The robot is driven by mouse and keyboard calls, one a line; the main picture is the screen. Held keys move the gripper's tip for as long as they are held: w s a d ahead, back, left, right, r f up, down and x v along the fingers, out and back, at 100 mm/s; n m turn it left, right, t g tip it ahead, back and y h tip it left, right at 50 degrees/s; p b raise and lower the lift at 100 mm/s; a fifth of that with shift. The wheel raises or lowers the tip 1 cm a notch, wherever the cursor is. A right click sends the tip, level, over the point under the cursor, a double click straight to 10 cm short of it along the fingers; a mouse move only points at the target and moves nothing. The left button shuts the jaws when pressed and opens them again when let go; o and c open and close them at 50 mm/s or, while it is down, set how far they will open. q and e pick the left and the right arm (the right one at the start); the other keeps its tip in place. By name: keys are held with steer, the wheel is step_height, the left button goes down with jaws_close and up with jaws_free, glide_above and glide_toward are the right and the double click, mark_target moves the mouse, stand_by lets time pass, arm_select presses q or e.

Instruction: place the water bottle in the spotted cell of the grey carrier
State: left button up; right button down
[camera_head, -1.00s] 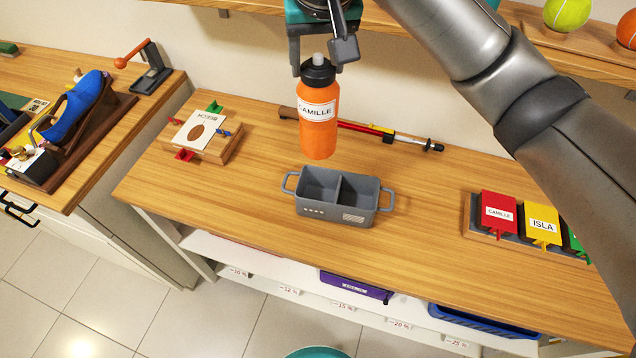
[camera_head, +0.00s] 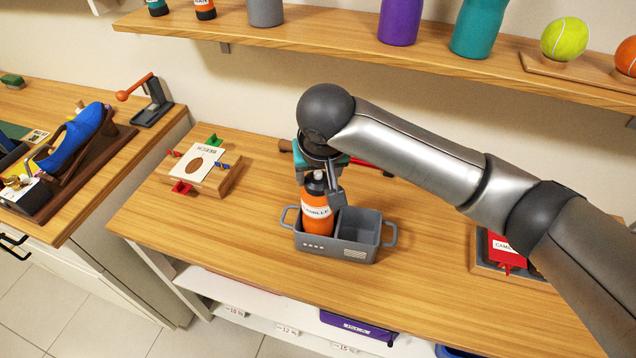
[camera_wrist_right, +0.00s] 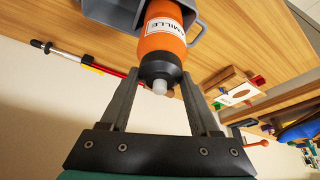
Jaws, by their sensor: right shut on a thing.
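The orange water bottle (camera_head: 318,222), with a black cap and a white CAMILLE label, stands roughly upright with its lower part inside the left cell of the grey carrier (camera_head: 345,250). That cell has white dots on the front wall below it; the right cell, above a striped patch, is empty. My right gripper (camera_head: 320,190) is shut on the bottle near its cap, from above. The wrist view shows the bottle (camera_wrist_right: 163,42) between the fingers and part of the carrier (camera_wrist_right: 112,14). The bottle's base is hidden by the carrier walls. My left gripper is not in view.
A wooden board with a card (camera_head: 200,165) lies left of the carrier. A red-handled tool lies behind, partly hidden by my right arm. A shelf with bottles (camera_head: 400,20) hangs above.

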step_height(320, 180, down, 2)
steer(key=shift+f, duration=0.1)
steer(key=shift+c, duration=0.6)
jaws_free()
steer(key=shift+s+r, duration=0.1)
steer(key=shift+r, duration=0.3)
steer(key=p+v, duration=0.2)
steer(key=v, duration=0.9)
steer(key=shift+r, duration=0.15)
